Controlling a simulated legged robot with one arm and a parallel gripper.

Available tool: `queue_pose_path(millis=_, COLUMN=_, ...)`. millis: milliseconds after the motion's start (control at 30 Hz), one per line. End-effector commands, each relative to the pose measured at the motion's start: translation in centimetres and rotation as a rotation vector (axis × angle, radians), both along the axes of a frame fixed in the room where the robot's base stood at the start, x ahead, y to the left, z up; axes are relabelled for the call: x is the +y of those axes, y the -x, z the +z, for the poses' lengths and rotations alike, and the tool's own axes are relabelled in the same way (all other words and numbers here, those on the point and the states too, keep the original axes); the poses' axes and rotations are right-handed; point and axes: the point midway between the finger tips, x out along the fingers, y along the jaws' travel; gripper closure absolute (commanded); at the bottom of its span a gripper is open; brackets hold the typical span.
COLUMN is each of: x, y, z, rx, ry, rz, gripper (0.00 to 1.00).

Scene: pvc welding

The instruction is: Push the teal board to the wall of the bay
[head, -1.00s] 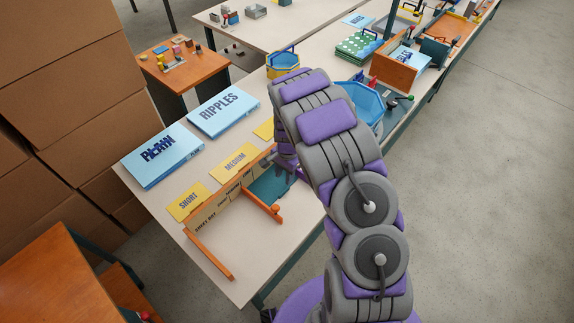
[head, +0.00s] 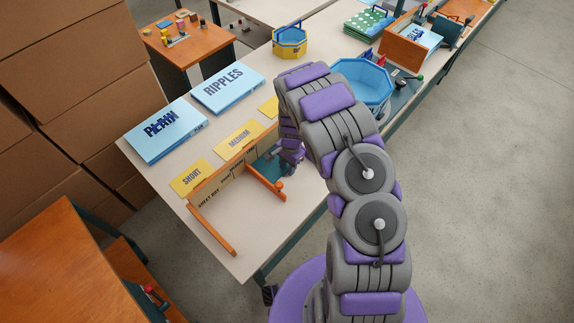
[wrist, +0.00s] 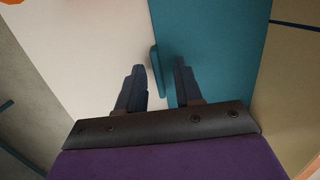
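The teal board (head: 264,167) lies flat on the table by the tan back wall (head: 226,188) of the bay, partly hidden by my arm. In the wrist view the teal board (wrist: 220,45) fills the middle right, and its far long edge runs alongside the tan wall (wrist: 292,70); I cannot tell whether they touch. A raised teal strip (wrist: 157,70) stands along its near edge. My gripper (wrist: 159,66) is open, with its dark fingers apart on either side of this strip. In the head view my gripper (head: 291,163) is partly hidden by my arm.
Orange side pieces (head: 212,229) and (head: 266,181) reach out from the bay. Yellow cards (head: 238,138) and light-blue boxes marked PLAIN (head: 166,131) and RIPPLES (head: 228,87) lie behind. A blue tray (head: 362,82) is farther right. The table front is clear.

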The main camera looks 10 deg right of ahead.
Motion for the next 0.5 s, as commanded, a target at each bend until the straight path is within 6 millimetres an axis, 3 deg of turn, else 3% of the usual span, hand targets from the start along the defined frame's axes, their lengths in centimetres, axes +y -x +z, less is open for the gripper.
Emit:
queue_pose_path(millis=333, x=0.05, y=0.0, z=-0.01, rx=0.0, ry=0.001, rz=0.0, gripper=0.99)
queue_pose_path(millis=500, x=0.05, y=0.01, z=0.0, rx=0.0, ry=0.001, rz=0.0, gripper=1.0)
